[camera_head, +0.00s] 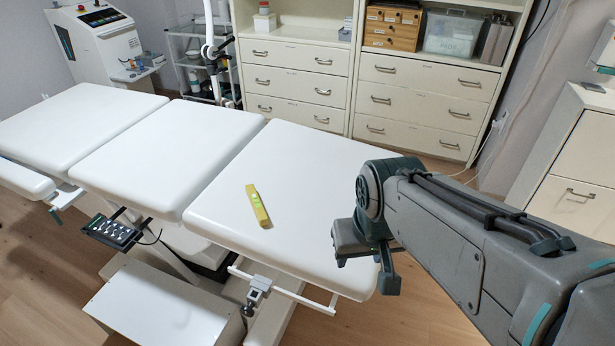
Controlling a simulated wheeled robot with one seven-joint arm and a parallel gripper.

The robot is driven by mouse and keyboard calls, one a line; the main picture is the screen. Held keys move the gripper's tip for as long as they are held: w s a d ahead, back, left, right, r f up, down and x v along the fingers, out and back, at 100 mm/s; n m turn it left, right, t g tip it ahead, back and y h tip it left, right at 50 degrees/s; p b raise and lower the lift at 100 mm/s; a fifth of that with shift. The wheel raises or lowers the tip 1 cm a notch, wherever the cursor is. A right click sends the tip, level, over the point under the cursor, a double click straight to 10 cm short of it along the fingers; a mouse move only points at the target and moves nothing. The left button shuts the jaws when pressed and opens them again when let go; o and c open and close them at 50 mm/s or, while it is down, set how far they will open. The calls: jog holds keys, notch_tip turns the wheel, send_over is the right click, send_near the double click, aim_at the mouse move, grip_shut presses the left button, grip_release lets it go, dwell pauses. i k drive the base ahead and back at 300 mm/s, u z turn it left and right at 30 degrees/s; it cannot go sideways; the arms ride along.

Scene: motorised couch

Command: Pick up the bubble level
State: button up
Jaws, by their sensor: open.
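The bubble level (257,206) is a short yellow bar with a green-tinted window. It lies flat on the white right-hand section of the motorised couch (310,165), left of that section's middle. My gripper (366,266) is at the couch's right end, to the right of and apart from the level. Its jaws are open, with nothing seen between them. My arm comes in from the lower right and hides part of the couch's right edge.
Beige drawer cabinets (420,95) stand behind the couch, and another cabinet (575,160) stands at the right. A wheeled machine (105,45) is at the back left. A control pad (112,232) and a metal rail (285,290) are at the couch's front side. The couch top around the level is clear.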

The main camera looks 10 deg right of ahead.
aim_at(259, 209)
jog(key=z, duration=0.05)
jog(key=k, duration=0.55)
jog(key=u, duration=0.75)
jog(key=i, duration=1.25)
jog(key=z, duration=0.5)
